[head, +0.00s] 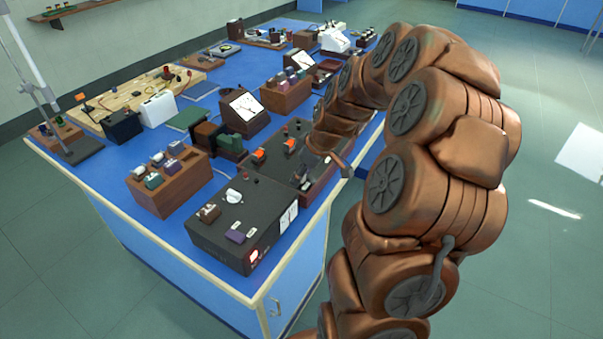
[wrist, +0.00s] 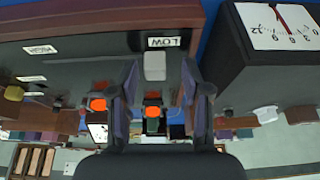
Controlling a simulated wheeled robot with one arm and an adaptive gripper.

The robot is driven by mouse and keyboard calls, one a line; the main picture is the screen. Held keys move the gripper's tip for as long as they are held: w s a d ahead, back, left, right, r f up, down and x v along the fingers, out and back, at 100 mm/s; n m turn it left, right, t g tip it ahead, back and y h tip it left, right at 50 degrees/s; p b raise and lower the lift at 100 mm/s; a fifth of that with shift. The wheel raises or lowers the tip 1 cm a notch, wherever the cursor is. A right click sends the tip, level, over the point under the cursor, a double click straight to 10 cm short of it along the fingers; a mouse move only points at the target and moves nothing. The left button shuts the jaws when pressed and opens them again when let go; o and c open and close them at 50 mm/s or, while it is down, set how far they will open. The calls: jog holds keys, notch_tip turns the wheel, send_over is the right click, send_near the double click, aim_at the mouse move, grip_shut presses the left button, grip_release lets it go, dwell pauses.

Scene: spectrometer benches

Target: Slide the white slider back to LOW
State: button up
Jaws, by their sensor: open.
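The white slider (wrist: 155,66) shows in the wrist view as a pale block on a dark panel (wrist: 75,68), close beside the upside-down LOW label (wrist: 165,42). A second label (wrist: 40,49) lies farther left on the panel. My gripper (wrist: 160,82) is open, with one dark finger on each side of the slider. I cannot tell whether either finger touches it. In the head view my gripper (head: 306,168) is low over a dark instrument box (head: 325,175). The slider is not discernible there.
Orange knobs (wrist: 97,103) are near the fingers. A meter with a white dial (wrist: 278,26) stands to the right. In the head view a black box with a white knob (head: 234,197) and a wooden block (head: 172,187) crowd the blue bench.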

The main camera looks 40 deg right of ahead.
jog(key=v, duration=1.2)
jog(key=shift+f, duration=0.1)
jog(key=s+a+g+p, duration=0.1)
jog(key=s+a, duration=0.1)
jog(key=a, duration=0.3)
jog(key=s+a+r+g, duration=0.1)
jog(key=s+a, duration=0.1)
jog(key=a, duration=0.4)
jog(key=s+a+g+p, duration=0.1)
jog(key=s+a, duration=0.2)
jog(key=a, duration=0.2)
jog(key=s+a+m+g, duration=0.1)
jog(key=s+a, duration=0.1)
jog(key=s, duration=0.3)
jog(key=s+a+m+g+h+p, duration=0.1)
jog(key=s+a, duration=0.2)
jog(key=s, duration=0.3)
jog(key=s+a+f+m+g+p, duration=0.1)
jog(key=s+a+m, duration=0.1)
jog(key=s, duration=0.4)
jog(key=shift+a+h, duration=0.25)
jog(key=shift+h, duration=0.05)
